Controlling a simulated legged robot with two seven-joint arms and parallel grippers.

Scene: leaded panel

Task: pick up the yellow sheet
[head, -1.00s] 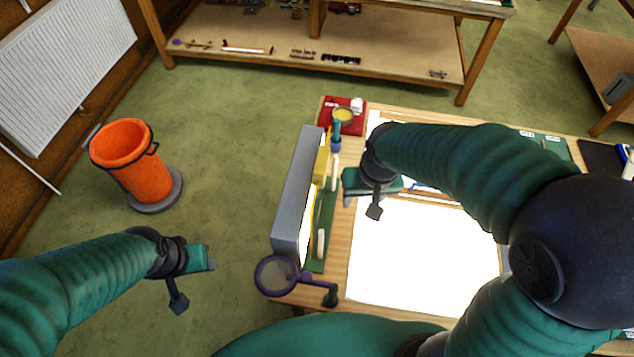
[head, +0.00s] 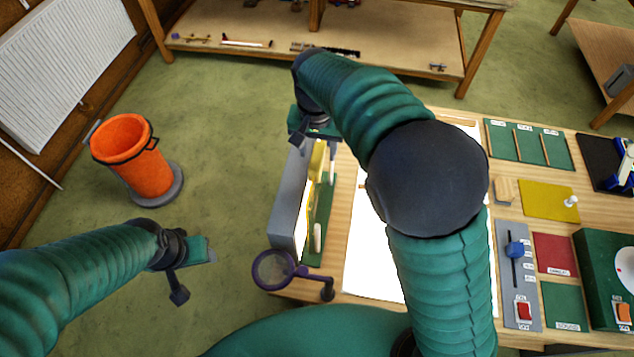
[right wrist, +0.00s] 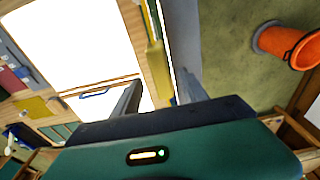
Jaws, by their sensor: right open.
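A yellow upright piece (head: 317,160) stands in the green rack (head: 321,205) beside a long grey box (head: 288,205) at the table's left edge; whether it is the sheet or a holder I cannot tell. A thin yellow strip runs along the rack next to it. My right gripper (head: 308,132) is over the far end of the rack and box. In the right wrist view its fingers (right wrist: 160,92) are open and empty, with the yellow piece (right wrist: 155,62) showing beyond the gap. My left gripper (head: 208,250) is over the floor; its jaw gap is unclear.
A flat yellow pad (head: 540,199) with a white knob lies on the right of the table. A purple-rimmed magnifier (head: 273,268) stands at the near left corner. A bright white panel (head: 372,255) is partly hidden by my right arm. An orange bin (head: 135,160) stands on the floor.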

